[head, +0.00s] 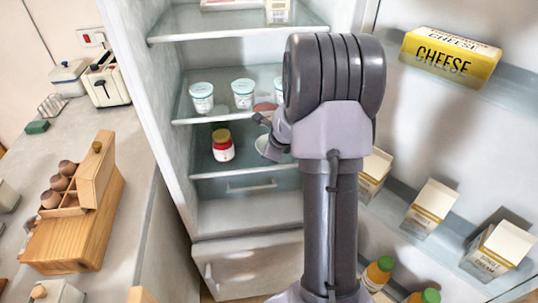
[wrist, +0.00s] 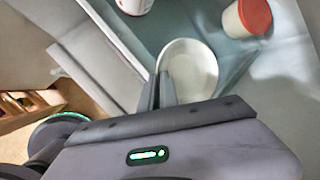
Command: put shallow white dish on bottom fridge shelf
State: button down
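The shallow white dish (wrist: 192,66) shows in the wrist view, just beyond my fingers. My gripper (wrist: 162,90) has its two dark fingers close together on the dish's near left rim, so it looks shut on the dish. In the head view my gripper (head: 268,128) reaches inside the open fridge, and a pale part of the dish (head: 262,146) shows below it, partly hidden by my arm. The dish is near the level of the bottom shelf (head: 235,166); I cannot tell whether it touches it.
A red jar with a yellow lid (head: 222,146) stands left on the bottom shelf. White tubs (head: 243,93) stand on the shelf above. A red-lidded tub (wrist: 247,17) is beyond the dish. The open door holds a cheese box (head: 450,55) and cartons (head: 428,207).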

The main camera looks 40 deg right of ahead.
jog(key=shift+w+d, duration=0.25)
jog(key=shift+d, duration=0.1)
jog(key=f+b, duration=0.1)
jog(key=f, duration=0.1)
jog(key=f+b, duration=0.2)
jog(key=shift+w+d+f, duration=0.1)
jog(key=shift+w+d, duration=0.1)
jog(key=shift+r, duration=0.25)
jog(key=c, duration=2)
grip_release()
jog(key=shift+f, duration=0.2)
jog(key=o, duration=0.4)
